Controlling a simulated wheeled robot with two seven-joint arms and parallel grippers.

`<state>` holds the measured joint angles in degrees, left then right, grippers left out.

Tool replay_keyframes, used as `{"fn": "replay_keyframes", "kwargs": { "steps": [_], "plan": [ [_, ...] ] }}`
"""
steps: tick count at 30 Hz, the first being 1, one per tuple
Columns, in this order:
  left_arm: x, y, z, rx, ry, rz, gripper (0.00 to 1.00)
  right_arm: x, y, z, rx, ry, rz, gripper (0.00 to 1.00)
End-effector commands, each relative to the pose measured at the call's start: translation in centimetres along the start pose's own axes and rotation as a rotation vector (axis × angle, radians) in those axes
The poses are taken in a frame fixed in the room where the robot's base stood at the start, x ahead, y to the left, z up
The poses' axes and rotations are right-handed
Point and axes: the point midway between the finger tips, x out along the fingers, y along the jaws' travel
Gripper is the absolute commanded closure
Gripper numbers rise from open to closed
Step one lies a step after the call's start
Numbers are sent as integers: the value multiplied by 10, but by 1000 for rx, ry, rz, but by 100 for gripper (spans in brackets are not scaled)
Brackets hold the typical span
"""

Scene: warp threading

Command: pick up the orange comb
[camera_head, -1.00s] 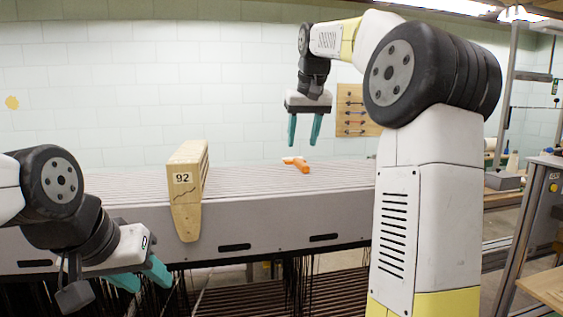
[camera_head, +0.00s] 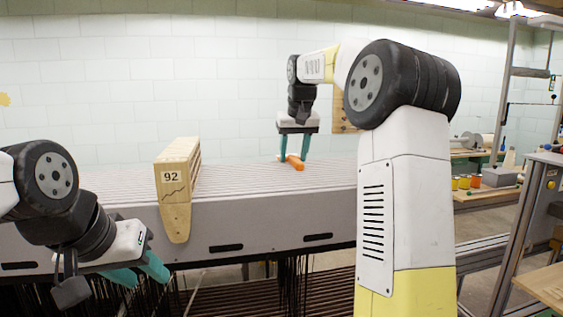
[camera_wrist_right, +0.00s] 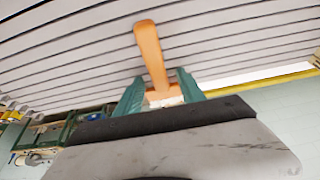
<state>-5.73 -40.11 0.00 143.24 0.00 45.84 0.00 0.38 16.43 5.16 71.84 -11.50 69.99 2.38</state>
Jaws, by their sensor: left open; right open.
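The orange comb (camera_head: 295,163) lies on the ribbed top of the grey loom beam, toward its far side. My right gripper (camera_head: 293,158) is lowered over it, open, with its teal fingertips on either side of the comb's far part. In the right wrist view the orange handle (camera_wrist_right: 152,55) points away from the jaws. The comb's wider end sits between the two fingers of the right gripper (camera_wrist_right: 160,90), and the hand hides the rest. I cannot tell whether the fingers touch it. My left gripper (camera_head: 140,275) is open and empty, low in front of the beam.
A wooden block marked 92 (camera_head: 177,185) stands over the beam's front edge, left of the comb. The ribbed beam top (camera_head: 245,178) between them is clear. A bench with coloured spools (camera_head: 465,182) stands at right.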

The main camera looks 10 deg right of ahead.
Motion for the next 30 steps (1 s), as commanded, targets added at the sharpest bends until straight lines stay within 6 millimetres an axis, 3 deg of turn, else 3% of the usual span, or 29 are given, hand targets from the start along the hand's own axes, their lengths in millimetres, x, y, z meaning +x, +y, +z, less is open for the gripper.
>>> {"fn": "replay_keyframes", "kwargs": {
  "steps": [13, 14, 21, 30],
  "plan": [
    [0, 0, 0, 0, 0, 0, 58, 2, 0, 1, 0, 0, 0, 54],
    [0, 0, 0, 0, 0, 0, 58, 2, 0, 1, 0, 0, 0, 56],
    [0, 0, 0, 0, 0, 0, 58, 2, 0, 1, 0, -1, 0, 100],
    [0, 0, 0, 0, 0, 0, 58, 2, 0, 1, 0, -1, 0, 100]
  ]
}}
